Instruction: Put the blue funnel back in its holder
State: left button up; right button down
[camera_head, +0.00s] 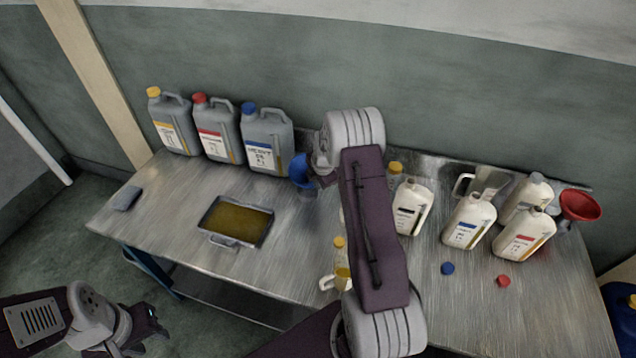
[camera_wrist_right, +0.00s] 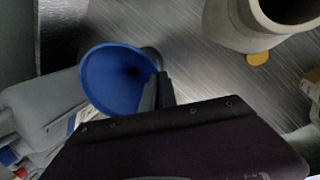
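The blue funnel (camera_head: 301,172) is at the tip of my right gripper (camera_head: 322,180), in front of the blue-capped grey jug. In the right wrist view the funnel (camera_wrist_right: 118,78) shows its wide mouth, and the dark fingers (camera_wrist_right: 160,90) are at its right edge, shut on it. Its spout is mostly hidden. A red funnel (camera_head: 580,205) sits at the table's right end, by the wall. No empty funnel holder can be made out; my right arm covers part of the back of the table. My left gripper (camera_head: 148,325) is off the table's front left; its opening is unclear.
Three grey jugs (camera_head: 218,130) stand at the back left. A tray of brown oil (camera_head: 236,222) and a grey block (camera_head: 126,198) lie in front. Several cream bottles (camera_head: 468,220) stand at the right, with loose blue (camera_head: 447,268) and red caps (camera_head: 503,281) before them.

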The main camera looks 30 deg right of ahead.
jog(key=shift+s+f+b, duration=0.2)
jog(key=shift+f+b, duration=0.1)
jog(key=shift+f, duration=0.05)
jog(key=c, duration=1.6)
grip_release()
jog(key=shift+f, duration=0.1)
jog(key=shift+c, duration=0.2)
jog(key=shift+o, duration=0.3)
jog(key=shift+w, duration=0.15)
jog(key=v, duration=0.9)
jog(key=shift+b, duration=0.45)
